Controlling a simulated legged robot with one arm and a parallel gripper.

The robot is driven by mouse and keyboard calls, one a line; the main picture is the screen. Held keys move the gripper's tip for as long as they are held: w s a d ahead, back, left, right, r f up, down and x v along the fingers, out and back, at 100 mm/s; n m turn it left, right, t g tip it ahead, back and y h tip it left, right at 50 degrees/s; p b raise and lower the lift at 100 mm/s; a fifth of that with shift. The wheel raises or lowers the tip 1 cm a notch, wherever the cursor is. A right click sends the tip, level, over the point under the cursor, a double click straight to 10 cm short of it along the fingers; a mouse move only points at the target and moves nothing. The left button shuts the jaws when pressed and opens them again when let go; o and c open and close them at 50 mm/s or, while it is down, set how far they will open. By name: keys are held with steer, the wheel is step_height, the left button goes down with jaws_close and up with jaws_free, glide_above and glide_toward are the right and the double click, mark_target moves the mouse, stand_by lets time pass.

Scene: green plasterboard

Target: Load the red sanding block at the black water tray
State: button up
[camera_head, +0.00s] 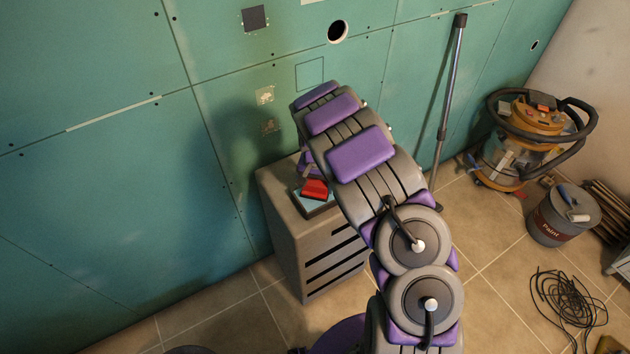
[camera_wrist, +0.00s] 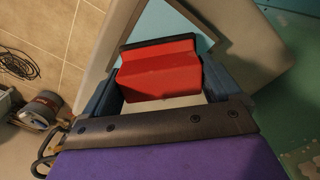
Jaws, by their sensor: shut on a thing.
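The red sanding block (camera_wrist: 158,72) has a black layer along its far edge. My gripper (camera_wrist: 162,80) is shut on it, with a dark finger at each side. The tray (camera_wrist: 198,18), holding light blue water, lies just beyond and beneath the block in the wrist view. In the head view the block (camera_head: 314,189) shows over the dark-rimmed tray (camera_head: 318,211), beside my arm. I cannot tell whether the block touches the water. My arm hides part of the tray, and most of my gripper is hidden there.
The tray stands on a grey slatted cabinet (camera_head: 297,236) against the green plasterboard wall (camera_head: 110,180). A pole (camera_head: 450,90) leans on the wall at right. A vacuum (camera_head: 520,135), a paint bucket (camera_head: 563,216) and a coiled cable (camera_head: 567,300) are on the tiled floor.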

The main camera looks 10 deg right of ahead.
mark_target(316, 183)
steer(key=shift+s+f, duration=0.1)
steer(key=shift+f, duration=0.4)
stand_by(2.0)
steer(key=shift+r, duration=0.1)
steer(key=shift+r+p, duration=1.15)
steer(key=shift+r, duration=2.25)
